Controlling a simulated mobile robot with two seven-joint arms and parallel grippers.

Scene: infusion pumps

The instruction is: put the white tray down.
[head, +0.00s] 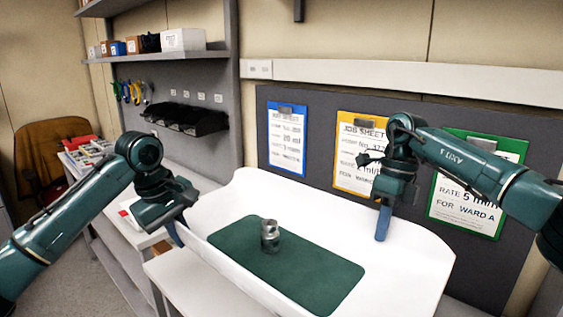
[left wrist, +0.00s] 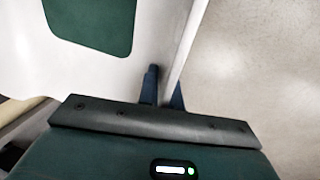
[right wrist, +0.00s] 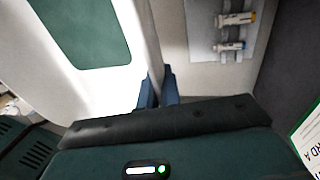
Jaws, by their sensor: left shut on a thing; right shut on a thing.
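The white tray (head: 405,268) has raised walls and a dark green mat (head: 225,240) inside. A small grey metal cylinder (head: 270,238) stands upright on the mat. My left gripper (head: 175,234) is shut on the tray's left wall; the left wrist view shows its fingers (left wrist: 163,88) on either side of that wall (left wrist: 187,50). My right gripper (head: 383,224) is shut on the opposite wall, and the right wrist view shows its fingers (right wrist: 157,88) astride it. The tray looks about level. Its underside is hidden, so I cannot tell whether it touches anything below.
A white surface (head: 185,283) shows below the tray's near left side. A grey panel with several job sheets, one yellow-framed (head: 357,150), stands behind. The right wrist view shows two syringes (right wrist: 235,20) on a grey holder beyond the tray wall. Shelves (head: 165,55) are at left.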

